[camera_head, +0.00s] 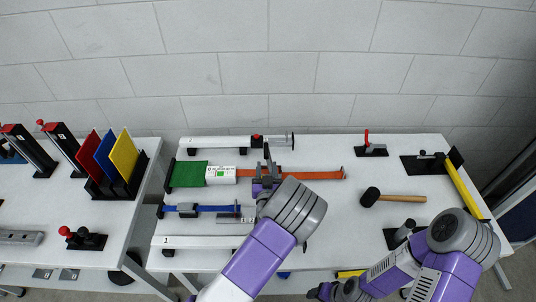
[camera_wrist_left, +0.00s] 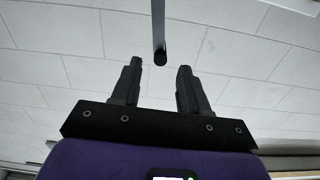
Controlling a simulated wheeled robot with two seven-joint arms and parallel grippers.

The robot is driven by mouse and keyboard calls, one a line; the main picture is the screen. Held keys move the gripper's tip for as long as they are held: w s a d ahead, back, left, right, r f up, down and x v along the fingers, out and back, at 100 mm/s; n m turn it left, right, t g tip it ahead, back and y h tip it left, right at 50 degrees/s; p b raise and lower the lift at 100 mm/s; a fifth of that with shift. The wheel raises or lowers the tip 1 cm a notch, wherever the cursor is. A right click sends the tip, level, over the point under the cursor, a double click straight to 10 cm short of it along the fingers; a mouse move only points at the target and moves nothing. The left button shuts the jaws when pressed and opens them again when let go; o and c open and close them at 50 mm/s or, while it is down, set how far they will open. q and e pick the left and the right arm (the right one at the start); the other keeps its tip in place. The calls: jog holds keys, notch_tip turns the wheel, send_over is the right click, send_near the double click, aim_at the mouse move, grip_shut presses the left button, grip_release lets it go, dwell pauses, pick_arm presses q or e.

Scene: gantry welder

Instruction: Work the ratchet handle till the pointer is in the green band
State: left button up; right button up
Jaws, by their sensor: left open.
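An orange strap (camera_head: 305,173) runs across the right-hand table, with a dark ratchet at its left part, mostly hidden by my left arm. My left gripper (camera_head: 268,168) is at the ratchet, fingers apart. In the left wrist view the open gripper (camera_wrist_left: 158,82) has a dark rod (camera_wrist_left: 160,30), apparently the ratchet handle, with its end just beyond the gap between the fingertips; nothing is gripped. A white box (camera_head: 221,175) with a small green mark, apparently the gauge, lies left of the ratchet; its pointer is too small to read. My right gripper (camera_head: 326,291) is low at the bottom edge, its jaws unclear.
A green sheet (camera_head: 187,174) lies left of the white box. A blue strap (camera_head: 188,209) runs in front. A mallet (camera_head: 392,197) and a red-handled clamp (camera_head: 369,145) are to the right. Coloured panels (camera_head: 106,158) stand on the left table. A wall closes off the back.

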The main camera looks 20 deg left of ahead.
aim_at(266, 154)
pick_arm(q)
jog(key=x, duration=0.7)
jog(key=shift+w+a+p, duration=0.1)
jog(key=shift+w+p, duration=0.05)
jog(key=shift+p, duration=0.15)
grip_shut()
